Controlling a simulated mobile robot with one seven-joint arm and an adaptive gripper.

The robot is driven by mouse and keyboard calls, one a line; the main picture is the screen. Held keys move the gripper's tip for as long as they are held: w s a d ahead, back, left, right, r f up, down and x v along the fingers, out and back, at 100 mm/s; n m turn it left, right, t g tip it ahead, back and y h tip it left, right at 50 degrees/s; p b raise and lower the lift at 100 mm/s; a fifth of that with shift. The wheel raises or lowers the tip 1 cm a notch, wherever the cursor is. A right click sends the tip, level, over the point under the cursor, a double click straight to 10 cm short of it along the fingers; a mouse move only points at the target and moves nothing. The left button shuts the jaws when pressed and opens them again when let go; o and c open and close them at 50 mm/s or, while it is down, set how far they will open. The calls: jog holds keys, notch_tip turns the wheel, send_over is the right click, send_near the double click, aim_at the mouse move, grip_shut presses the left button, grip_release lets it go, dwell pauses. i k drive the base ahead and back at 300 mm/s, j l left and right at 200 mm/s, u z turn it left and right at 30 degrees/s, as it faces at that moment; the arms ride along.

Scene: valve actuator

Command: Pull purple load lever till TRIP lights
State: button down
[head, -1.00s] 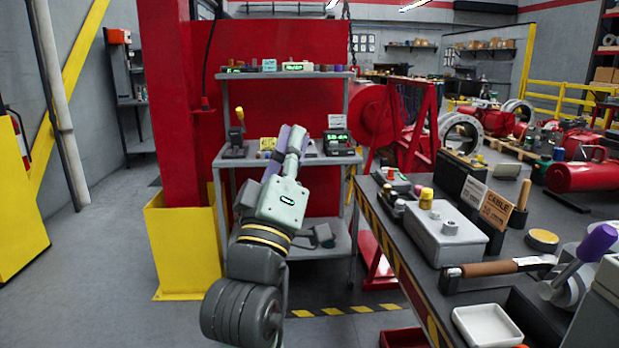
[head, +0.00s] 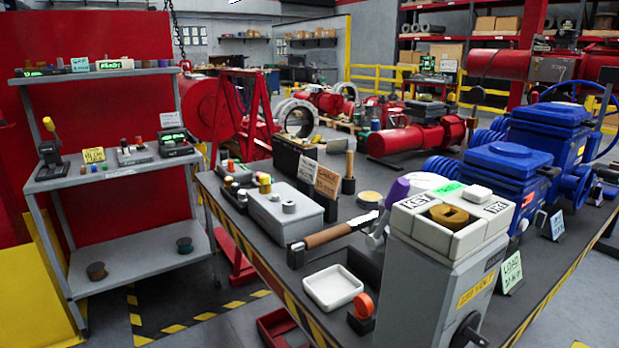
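A purple knob (head: 397,191) shows on the workbench, partly hidden behind a grey and white box. It looks like the top of the purple load lever. Its grey shaft (head: 377,230) slants down to the left behind the box. The lever's base is mostly hidden. A green card (head: 510,272) by the box appears to read LOAD, with smaller text I cannot make out. I cannot make out a TRIP light. My gripper is outside this view.
The box (head: 440,275) with a KEY label stands at the bench's front. A brown-handled tool (head: 328,236), a white tray (head: 332,287) and a grey case (head: 285,215) lie left of it. Blue actuators (head: 545,140) stand at right. A shelf cart (head: 110,172) stands left.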

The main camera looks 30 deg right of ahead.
aim_at(400, 188)
jog(key=z, duration=1.1)
jog(key=i+j+z, duration=0.2)
jog(key=k+l+u, duration=0.1)
jog(key=u, duration=0.4)
jog(key=k+l+u, duration=0.1)
jog(key=u, duration=0.4)
jog(key=z, duration=0.45)
jog(key=k+l+z, duration=0.1)
jog(key=z, duration=0.3)
jog(key=l+z, duration=0.2)
jog(key=z, duration=0.25)
jog(key=k+l+z, duration=0.1)
jog(key=z, duration=0.35)
jog(key=l+z, duration=0.15)
jog(key=z, duration=0.25)
jog(key=k+j+z, duration=0.2)
jog(key=k+j, duration=0.1)
jog(key=j, duration=0.25)
jog(key=k+j, duration=0.1)
jog(key=j, duration=0.25)
jog(key=k+j, duration=0.1)
jog(key=j, duration=0.25)
